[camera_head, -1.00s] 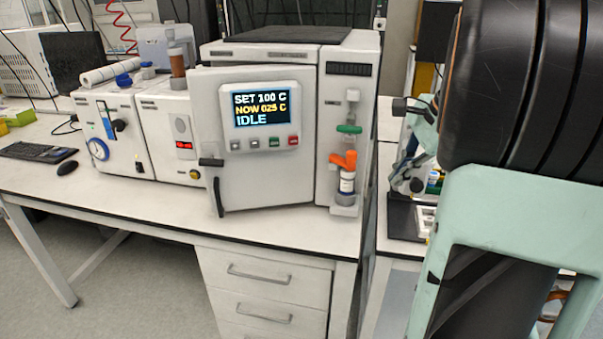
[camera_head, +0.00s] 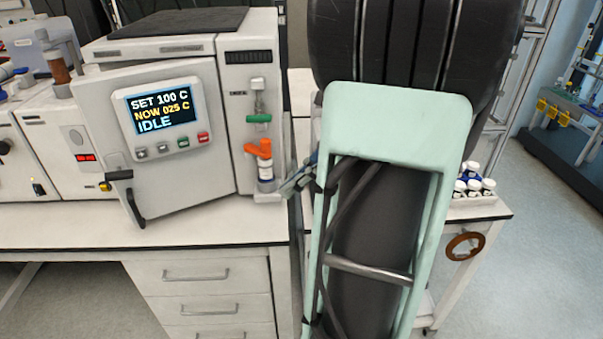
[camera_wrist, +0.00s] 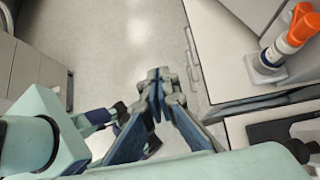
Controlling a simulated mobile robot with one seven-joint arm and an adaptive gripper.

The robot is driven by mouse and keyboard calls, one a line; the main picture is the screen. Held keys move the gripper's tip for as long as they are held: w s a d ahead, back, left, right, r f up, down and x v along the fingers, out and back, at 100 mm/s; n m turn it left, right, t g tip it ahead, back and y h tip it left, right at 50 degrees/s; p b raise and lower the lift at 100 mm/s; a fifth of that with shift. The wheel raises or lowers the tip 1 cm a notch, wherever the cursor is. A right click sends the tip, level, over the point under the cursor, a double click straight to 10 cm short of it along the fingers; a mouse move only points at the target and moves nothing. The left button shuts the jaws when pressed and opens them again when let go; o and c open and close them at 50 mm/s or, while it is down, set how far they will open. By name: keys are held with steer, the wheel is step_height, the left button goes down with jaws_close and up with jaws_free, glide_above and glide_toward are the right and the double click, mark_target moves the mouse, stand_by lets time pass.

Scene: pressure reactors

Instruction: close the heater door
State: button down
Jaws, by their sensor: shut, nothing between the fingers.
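The heater (camera_head: 100,51) is a white box on the bench in the head view. Its screen (camera_head: 162,108) reads SET 100 C, NOW 025 C, IDLE. The heater door (camera_head: 190,185) carries the screen and stands ajar, its left edge swung out past the body. A black handle (camera_head: 135,210) is at its lower left. In the wrist view, my gripper (camera_wrist: 158,76) is shut and empty, over the floor beside the bench front. In the head view, my arm hides most of it; a blue-grey part shows right of the heater.
An orange valve over a small bottle (camera_head: 265,168) sits on the heater's right side, also in the wrist view (camera_wrist: 290,35). Bench drawers (camera_head: 200,290) are below. White-capped bottles (camera_head: 475,182) stand on another table at right. Floor is clear at far right.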

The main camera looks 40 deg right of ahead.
steer(key=w+a+f, duration=0.3)
steer(key=a, duration=0.2)
steer(key=shift+w+a, duration=0.35)
steer(key=shift+a, duration=0.05)
